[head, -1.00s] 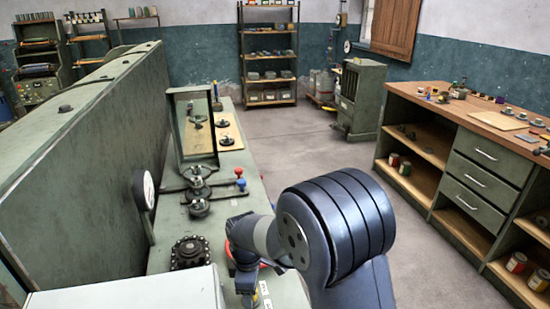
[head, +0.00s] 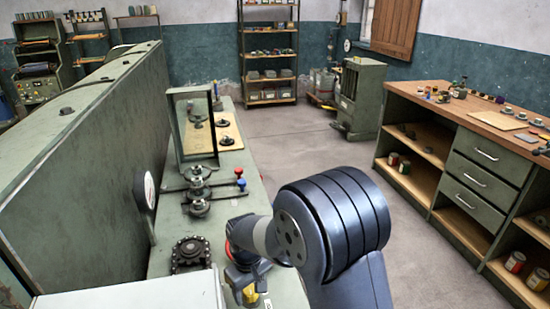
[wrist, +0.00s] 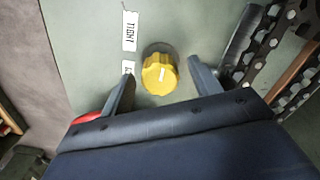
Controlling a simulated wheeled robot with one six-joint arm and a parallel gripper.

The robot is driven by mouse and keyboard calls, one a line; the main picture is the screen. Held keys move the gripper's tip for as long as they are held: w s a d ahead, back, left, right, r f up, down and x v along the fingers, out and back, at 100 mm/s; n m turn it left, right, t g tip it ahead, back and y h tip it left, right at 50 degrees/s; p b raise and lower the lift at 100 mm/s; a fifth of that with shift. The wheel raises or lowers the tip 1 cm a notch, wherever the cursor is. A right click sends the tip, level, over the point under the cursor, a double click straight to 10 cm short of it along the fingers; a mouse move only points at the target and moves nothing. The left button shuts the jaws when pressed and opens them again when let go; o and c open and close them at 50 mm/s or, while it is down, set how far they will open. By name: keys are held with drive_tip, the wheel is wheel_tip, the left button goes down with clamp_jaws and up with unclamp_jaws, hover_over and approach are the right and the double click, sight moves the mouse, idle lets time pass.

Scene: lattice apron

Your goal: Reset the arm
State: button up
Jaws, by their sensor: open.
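My gripper (wrist: 163,78) is open in the wrist view, its two dark fingers apart with nothing held between them. A yellow knob (wrist: 159,74) with a white mark shows in the gap between the fingertips, on a pale green surface. Whether the fingers are level with the knob or above it, I cannot tell. In the head view my arm reaches down over the near end of the green bench (head: 232,178), and its wrist end covers part of what is there.
A white label (wrist: 130,30) lies beside the knob, a red part (wrist: 88,118) by the left finger, and a dark chain (wrist: 285,40) at the right. Open floor (head: 315,150) lies right of the bench.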

drive_tip(key=shift+m, duration=1.9)
drive_tip(key=shift+d, duration=0.15)
